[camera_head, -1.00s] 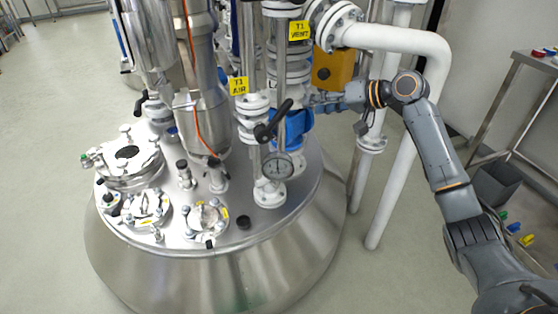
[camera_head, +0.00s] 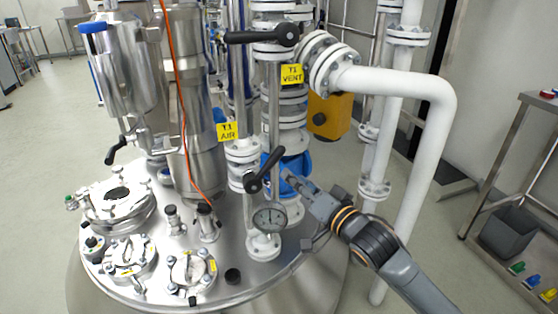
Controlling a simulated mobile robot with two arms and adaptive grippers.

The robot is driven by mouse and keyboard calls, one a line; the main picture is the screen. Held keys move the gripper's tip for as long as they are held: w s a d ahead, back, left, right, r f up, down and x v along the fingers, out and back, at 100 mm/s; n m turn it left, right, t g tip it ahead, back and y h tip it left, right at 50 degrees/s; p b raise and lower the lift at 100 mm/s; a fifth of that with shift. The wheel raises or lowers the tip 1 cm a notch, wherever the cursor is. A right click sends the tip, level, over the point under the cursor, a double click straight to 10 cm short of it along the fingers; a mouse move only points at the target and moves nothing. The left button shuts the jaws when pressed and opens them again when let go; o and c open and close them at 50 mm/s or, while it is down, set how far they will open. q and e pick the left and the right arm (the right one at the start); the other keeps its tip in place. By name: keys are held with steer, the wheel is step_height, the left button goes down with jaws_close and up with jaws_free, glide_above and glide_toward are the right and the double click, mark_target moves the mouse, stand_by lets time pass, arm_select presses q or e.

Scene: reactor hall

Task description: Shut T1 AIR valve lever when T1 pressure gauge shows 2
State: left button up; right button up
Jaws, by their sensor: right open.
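The yellow T1 AIR label (camera_head: 227,131) hangs on the white-flanged pipe at the tank's centre. Below it is the black T1 AIR valve lever (camera_head: 265,170), slanting up to the right. My right gripper (camera_head: 294,180) is open and empty, just right of the lever, in front of a blue valve part. Whether it touches the lever I cannot tell. My left gripper is out of view.
The yellow T1 VENT label (camera_head: 291,75) and another black lever (camera_head: 262,36) are above. White pipes (camera_head: 410,85) stand behind my right arm. The steel tank lid (camera_head: 220,268) carries several ports. A trolley (camera_head: 520,130) is at the right.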

mark_target(275, 162)
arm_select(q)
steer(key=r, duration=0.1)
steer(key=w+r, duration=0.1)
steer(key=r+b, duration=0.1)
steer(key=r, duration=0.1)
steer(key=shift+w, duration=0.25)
arm_select(e)
steer(key=x, duration=1)
steer(key=shift+w+a, duration=0.1)
steer(key=shift+w, duration=0.3)
steer(key=shift+c, duration=0.5)
jaws_close()
